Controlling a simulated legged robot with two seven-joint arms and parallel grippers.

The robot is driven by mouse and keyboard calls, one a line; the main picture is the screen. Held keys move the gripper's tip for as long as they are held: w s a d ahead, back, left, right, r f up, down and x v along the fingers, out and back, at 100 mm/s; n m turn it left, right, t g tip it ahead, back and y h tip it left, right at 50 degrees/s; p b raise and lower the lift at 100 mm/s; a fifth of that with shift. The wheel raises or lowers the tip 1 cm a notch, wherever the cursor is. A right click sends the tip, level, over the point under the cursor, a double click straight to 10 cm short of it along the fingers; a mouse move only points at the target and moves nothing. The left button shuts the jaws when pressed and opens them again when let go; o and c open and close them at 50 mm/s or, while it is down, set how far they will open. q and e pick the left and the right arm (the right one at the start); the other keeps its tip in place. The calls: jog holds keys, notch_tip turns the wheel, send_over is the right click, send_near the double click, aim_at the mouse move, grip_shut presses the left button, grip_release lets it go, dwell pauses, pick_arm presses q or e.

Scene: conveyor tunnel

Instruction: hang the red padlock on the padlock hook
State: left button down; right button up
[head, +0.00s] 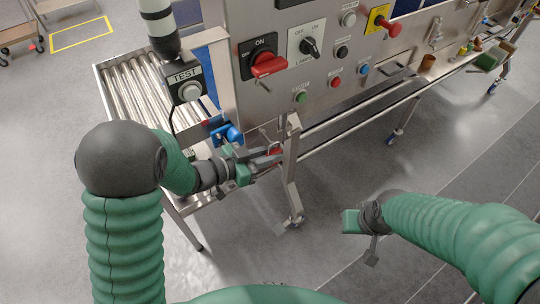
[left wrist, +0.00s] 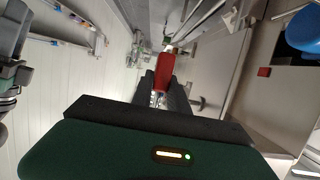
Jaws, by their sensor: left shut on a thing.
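The red padlock (left wrist: 165,72) is held between the dark fingers of my left gripper (left wrist: 172,95) in the left wrist view. In the head view my left gripper (head: 268,162) is shut on the padlock, and only a small red part (head: 275,152) shows beside the steel post. The padlock's shackle is not clear in either view. A thin bent metal piece (head: 266,133), perhaps the padlock hook, shows on the panel's lower edge just above the gripper; I cannot be sure. My right gripper (head: 366,232) hangs over the floor, away from the panel; its finger opening is unclear.
The steel control panel (head: 330,75) carries a red rotary switch (head: 268,64), buttons and a yellow-plated switch. A steel post (head: 291,165) stands close by my left gripper. A blue object (head: 226,133) and a TEST box (head: 185,82) are left of it. Floor at right is open.

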pick_arm(q)
jog(key=shift+w, duration=0.4)
jog(key=shift+w+a+p, duration=0.2)
jog(key=shift+w+a, duration=0.1)
jog(key=shift+w, duration=0.3)
jog(key=shift+w+a+p, duration=0.15)
jog(key=shift+w+a, duration=0.15)
jog(key=shift+w, duration=0.25)
jog(key=shift+a, duration=0.4)
